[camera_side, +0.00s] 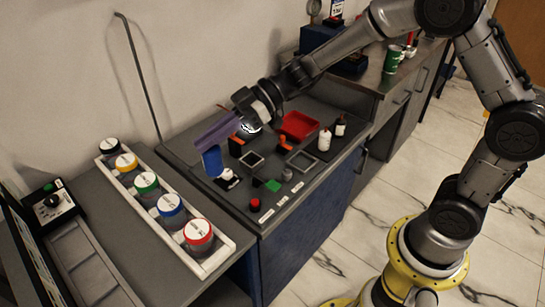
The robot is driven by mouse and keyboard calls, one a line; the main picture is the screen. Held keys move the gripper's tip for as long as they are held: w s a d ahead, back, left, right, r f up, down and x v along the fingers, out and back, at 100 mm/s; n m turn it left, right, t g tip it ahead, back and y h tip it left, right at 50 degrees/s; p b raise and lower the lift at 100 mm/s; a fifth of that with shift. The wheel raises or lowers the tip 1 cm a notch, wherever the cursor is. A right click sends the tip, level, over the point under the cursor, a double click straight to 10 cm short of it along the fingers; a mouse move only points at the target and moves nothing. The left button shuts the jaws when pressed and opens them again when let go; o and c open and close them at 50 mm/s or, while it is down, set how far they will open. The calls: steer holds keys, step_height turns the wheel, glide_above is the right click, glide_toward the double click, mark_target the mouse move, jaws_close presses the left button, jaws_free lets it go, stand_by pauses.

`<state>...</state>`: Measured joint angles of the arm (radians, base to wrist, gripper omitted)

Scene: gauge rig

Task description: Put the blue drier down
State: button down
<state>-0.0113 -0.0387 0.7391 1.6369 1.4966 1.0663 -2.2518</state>
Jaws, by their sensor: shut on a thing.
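My gripper (243,122) is at the end of the arm, over the left back part of the grey work surface. It is shut on a long, flat purplish-blue piece (214,132), which appears to be the blue drier. The piece reaches out to the left of the gripper and is tilted, with its left end lower. It seems to be above the surface, close over an upright blue panel (212,161); I cannot tell whether they touch. The fingertips are too small and dark to make out.
A white rack (218,257) holds several jars with coloured lids at the front left.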

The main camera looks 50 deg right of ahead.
steer(key=w+d+f+m+t+h, duration=0.1)
steer(key=d+f+m+t+h, duration=0.2)
steer(key=d, duration=0.7)
steer(key=w+d+f+m+t+h, duration=0.1)
steer(key=d+f+m+t+h, duration=0.2)
steer(key=d+m+t+h, duration=0.2)
steer(key=d+m, duration=0.3)
steer(key=d, duration=0.1)
steer(key=shift+w+d+h, duration=0.3)
steer(key=shift+d+h, duration=0.1)
steer(key=shift+t, duration=0.3)
steer(key=w+r+n+g+y, duration=0.1)
steer(key=w+r+n+y, duration=0.1)
steer(key=w, duration=0.3)
steer(key=w+d+f, duration=0.2)
steer(key=w+f, duration=0.2)
steer(key=f, duration=0.4)
steer(key=shift+n+y, duration=0.3)
steer(key=shift+y, duration=0.1)
